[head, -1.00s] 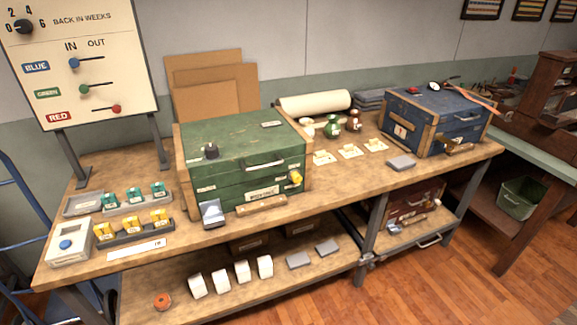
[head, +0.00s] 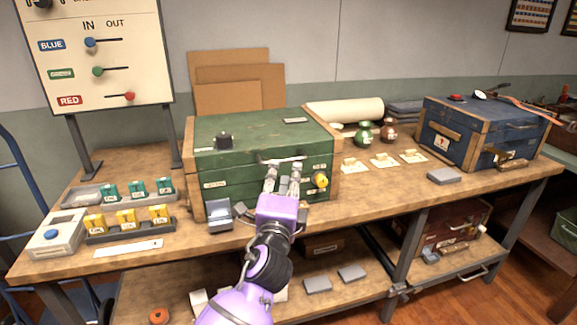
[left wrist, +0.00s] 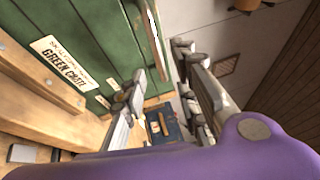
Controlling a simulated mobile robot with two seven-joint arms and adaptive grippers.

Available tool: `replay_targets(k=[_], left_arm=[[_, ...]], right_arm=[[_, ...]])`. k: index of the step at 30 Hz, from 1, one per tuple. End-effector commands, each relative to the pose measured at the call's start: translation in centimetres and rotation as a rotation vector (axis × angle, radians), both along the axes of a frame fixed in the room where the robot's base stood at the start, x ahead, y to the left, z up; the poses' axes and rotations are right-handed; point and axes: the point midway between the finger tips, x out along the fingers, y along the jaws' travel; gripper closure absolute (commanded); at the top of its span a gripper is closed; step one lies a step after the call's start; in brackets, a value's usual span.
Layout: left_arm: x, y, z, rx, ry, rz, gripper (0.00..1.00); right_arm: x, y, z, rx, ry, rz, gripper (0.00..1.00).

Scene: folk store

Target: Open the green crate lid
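The green crate (head: 208,188) stands on the workbench with its lid (head: 255,131) shut. A pale bar handle (head: 267,161) is on the upper front of the crate; it also shows in the left wrist view (left wrist: 153,35). My left gripper (head: 283,172) is in front of the crate, with its fingertips just below and close to the handle. In the left wrist view its fingers (left wrist: 161,62) are spread with a gap between them and nothing held. I cannot tell whether a finger touches the handle. A yellow knob (head: 320,180) sits right of the gripper. My right gripper is not in view.
A blue crate (head: 465,138) stands at the right of the workbench (head: 390,203).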

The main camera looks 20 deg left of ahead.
Motion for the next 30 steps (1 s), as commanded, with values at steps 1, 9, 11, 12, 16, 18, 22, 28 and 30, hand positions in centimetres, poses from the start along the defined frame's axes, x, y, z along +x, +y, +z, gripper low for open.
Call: replay_targets(k=[1,9,11,12,16,18,22,28,30], left_arm=[[0.7,0.2,0.3,0.001,-0.002,0.001,0.72],[4.9,1.0,1.0,-0.002,0.0,-0.001,0.72],[5.5,1.1,1.0,-0.003,0.001,-0.001,0.72],[5.9,1.2,1.1,-0.003,0.001,-0.001,0.72],[6.5,1.3,1.2,-0.005,0.001,-0.002,0.72],[6.6,1.3,1.2,-0.005,0.001,-0.002,0.72],[6.6,1.3,1.1,-0.005,0.001,-0.002,0.72],[6.6,1.3,1.1,-0.005,0.001,-0.002,0.92],[6.6,1.3,1.1,-0.005,0.001,-0.002,1.0]], right_arm=[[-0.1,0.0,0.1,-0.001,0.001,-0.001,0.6],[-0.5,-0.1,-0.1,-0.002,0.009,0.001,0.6],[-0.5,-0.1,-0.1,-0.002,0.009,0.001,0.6],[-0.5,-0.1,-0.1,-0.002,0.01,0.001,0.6],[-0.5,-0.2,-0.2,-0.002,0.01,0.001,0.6],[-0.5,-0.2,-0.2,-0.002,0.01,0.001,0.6],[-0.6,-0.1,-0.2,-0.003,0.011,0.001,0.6],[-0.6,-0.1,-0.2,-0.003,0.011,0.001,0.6],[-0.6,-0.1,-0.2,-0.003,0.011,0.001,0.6]])
